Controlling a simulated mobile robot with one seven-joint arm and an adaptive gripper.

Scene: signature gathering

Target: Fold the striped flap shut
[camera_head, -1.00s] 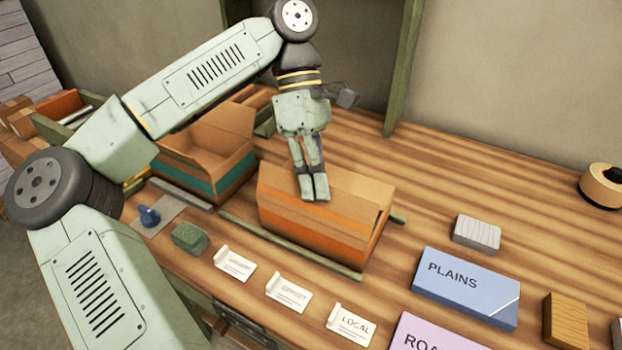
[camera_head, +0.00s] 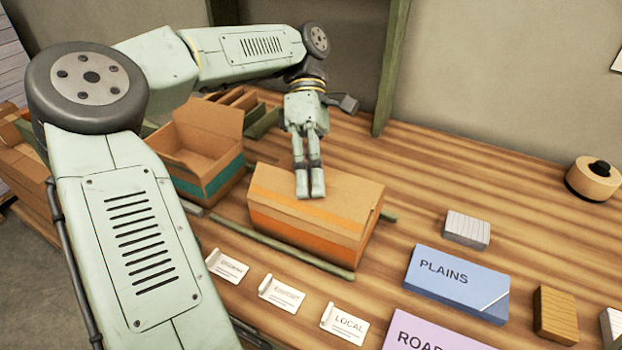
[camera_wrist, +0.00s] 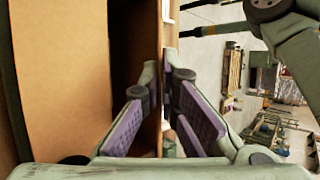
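The cardboard box with orange stripes (camera_head: 300,226) stands on the wooden bench in front of my arm. A plain cardboard panel (camera_head: 345,197) now spans most of its top, and a narrow dark gap shows at its right end. My gripper (camera_head: 310,194) points down with its fingertips at the panel, fingers close together. In the wrist view, the fingers (camera_wrist: 164,72) come together at the tips beside a thin cardboard edge. A wide panel (camera_wrist: 60,80) fills the left, with a dark gap (camera_wrist: 132,60) beside it. I cannot tell whether the tips pinch the edge.
An open teal-striped box (camera_head: 210,165) stands left of the orange one. A thin rail (camera_head: 290,245) runs along the front. Label cards (camera_head: 285,293), a blue PLAINS box (camera_head: 455,283), a pink box (camera_head: 435,333) and small blocks (camera_head: 467,229) lie right and front.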

